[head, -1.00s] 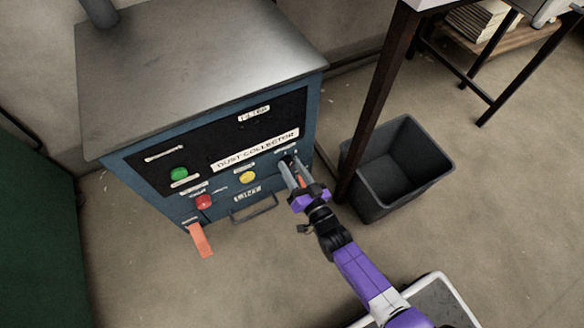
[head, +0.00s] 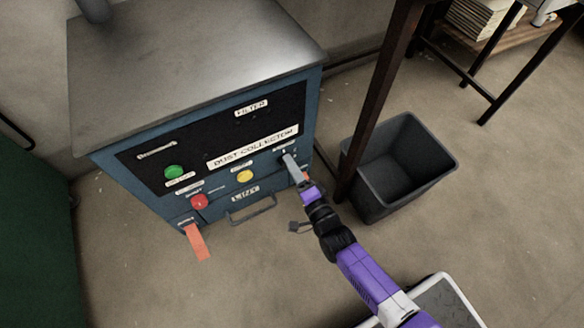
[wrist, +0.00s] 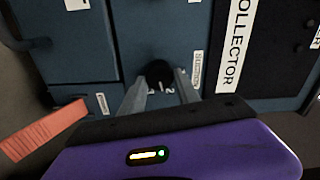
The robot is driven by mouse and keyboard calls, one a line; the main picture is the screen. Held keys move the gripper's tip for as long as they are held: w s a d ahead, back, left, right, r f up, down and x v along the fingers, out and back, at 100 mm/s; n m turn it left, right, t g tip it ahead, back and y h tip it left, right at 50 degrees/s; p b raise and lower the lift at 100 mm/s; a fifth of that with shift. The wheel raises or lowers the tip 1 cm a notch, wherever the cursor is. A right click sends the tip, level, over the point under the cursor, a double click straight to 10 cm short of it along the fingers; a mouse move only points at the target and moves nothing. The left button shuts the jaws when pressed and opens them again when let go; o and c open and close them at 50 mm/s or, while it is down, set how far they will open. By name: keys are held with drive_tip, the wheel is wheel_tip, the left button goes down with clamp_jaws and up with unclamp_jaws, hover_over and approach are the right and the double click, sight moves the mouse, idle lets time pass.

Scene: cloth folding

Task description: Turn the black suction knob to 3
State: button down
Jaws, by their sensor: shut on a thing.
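The black suction knob (wrist: 158,73) is on the dust collector's blue front panel, beside the label reading SUCTION (wrist: 197,68). In the wrist view it sits between the tips of my gripper (wrist: 160,88), whose fingers are shut on it from both sides. Small white dial marks, seemingly 1 and 2, show just below it; its pointer and exact setting cannot be read. In the head view my gripper (head: 290,160) is at the panel's right end and hides the knob.
The dust collector (head: 190,70) also has a green button (head: 175,172), a red button (head: 199,202), a yellow button (head: 245,176), a handle (head: 252,212) and an orange tag (head: 197,242). A dark bin (head: 398,170) and a table leg (head: 378,105) stand close on the right.

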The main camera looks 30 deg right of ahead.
drive_tip(key=m+b, duration=0.1)
drive_tip(key=m, duration=0.7)
drive_tip(key=shift+f, duration=0.2)
idle(0.3)
drive_tip(key=c, duration=0.9)
unclamp_jaws()
drive_tip(key=s+p, duration=0.2)
drive_tip(key=s, duration=0.6)
drive_tip(key=shift+w, duration=0.1)
